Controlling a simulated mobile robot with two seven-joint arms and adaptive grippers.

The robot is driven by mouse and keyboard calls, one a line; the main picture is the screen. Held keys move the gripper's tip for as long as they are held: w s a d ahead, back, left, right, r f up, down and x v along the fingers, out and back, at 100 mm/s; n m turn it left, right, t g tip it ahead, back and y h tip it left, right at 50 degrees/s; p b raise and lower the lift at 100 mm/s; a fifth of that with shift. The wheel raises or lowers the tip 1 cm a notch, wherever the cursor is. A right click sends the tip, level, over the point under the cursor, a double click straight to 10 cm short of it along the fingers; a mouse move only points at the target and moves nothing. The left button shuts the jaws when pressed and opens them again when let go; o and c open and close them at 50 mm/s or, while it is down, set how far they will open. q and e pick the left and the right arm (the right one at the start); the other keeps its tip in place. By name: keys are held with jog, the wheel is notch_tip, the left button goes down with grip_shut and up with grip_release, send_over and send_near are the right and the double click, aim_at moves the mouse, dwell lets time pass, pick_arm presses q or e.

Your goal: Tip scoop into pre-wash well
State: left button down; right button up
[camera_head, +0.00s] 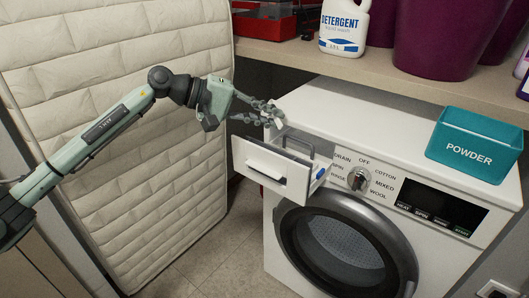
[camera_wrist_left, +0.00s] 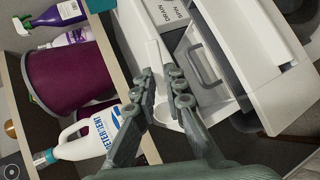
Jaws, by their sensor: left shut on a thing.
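The washer's drawer (camera_head: 272,173) is pulled open at the upper left of the machine front, with compartments inside. A dark grey loop-shaped bar stands up in it; it also shows in the wrist view, where the drawer (camera_wrist_left: 270,90) is at the right. My left gripper (camera_head: 270,113) is shut on a small white scoop (camera_head: 277,122), just above the drawer's back left part. The scoop (camera_wrist_left: 166,112) shows partly between the fingers in the wrist view. I cannot tell its contents or which compartment it is over. My right gripper is not in view.
The washer's top (camera_head: 370,120) is clear beside the gripper. A teal powder box (camera_head: 474,145) stands on its right end. A shelf above holds a detergent bottle (camera_head: 344,28) and purple bins (camera_head: 450,35). A quilted white mattress (camera_head: 120,60) stands close at the left.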

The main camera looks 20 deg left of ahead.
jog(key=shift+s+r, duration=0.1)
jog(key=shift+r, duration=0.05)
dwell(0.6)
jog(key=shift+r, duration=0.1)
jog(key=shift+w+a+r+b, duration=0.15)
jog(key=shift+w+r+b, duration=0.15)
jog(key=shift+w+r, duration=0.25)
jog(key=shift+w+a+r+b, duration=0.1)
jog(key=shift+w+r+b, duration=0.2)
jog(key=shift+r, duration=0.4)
